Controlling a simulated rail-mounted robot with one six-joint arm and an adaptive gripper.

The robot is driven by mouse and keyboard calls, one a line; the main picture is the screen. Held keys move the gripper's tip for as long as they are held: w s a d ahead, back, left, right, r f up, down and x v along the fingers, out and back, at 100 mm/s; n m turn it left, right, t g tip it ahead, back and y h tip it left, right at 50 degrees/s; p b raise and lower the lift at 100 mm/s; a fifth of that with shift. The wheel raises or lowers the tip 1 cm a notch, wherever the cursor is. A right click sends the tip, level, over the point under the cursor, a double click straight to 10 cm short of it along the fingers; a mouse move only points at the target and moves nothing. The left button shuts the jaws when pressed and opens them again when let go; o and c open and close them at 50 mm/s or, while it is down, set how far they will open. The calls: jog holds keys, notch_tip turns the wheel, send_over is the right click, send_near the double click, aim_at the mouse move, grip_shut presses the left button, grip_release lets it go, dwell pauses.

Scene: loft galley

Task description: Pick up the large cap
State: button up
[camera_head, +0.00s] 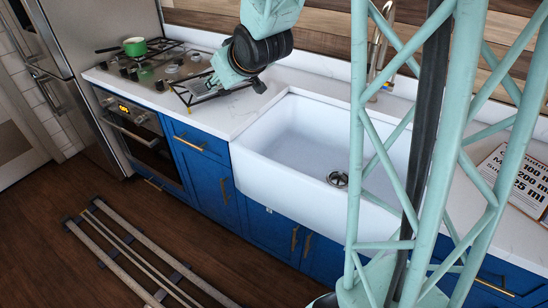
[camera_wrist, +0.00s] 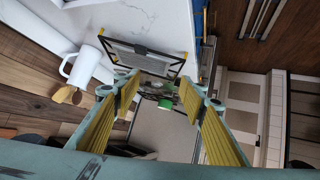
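My gripper (camera_wrist: 163,82) is open, its two yellow-padded fingers apart with nothing between them. In the head view my gripper reaches from the arm's end toward the cooktop (camera_head: 147,72), over its right end. Small round dark pieces sit on the cooktop, one of them a burner piece (camera_head: 172,69) near the middle. I cannot tell which, if any, is the large cap. A black grate (camera_wrist: 145,56) lies just past my fingertips in the wrist view. The arm hides part of the cooktop's right side in the head view.
A white sink (camera_head: 300,140) lies right of the cooktop. A white mug (camera_wrist: 85,66) with wooden utensils stands left of my fingers.

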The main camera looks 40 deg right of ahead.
jog(key=s+a+r+g, duration=0.2)
jog(key=s+a+r, duration=0.1)
jog(key=s, duration=1.2)
jog(key=s+a+r+g+y, duration=0.1)
jog(key=s+a, duration=0.5)
jog(key=s, duration=0.9)
jog(key=s+a+r+m+g, duration=0.1)
jog(key=s+a+r+g, duration=0.2)
jog(key=s, duration=1.2)
notch_tip(320, 180, up, 2)
jog(key=shift+s+a+r+g, duration=0.15)
jog(key=shift+a+g, duration=0.25)
jog(key=shift+a, duration=0.55)
jog(key=shift+c, duration=0.2)
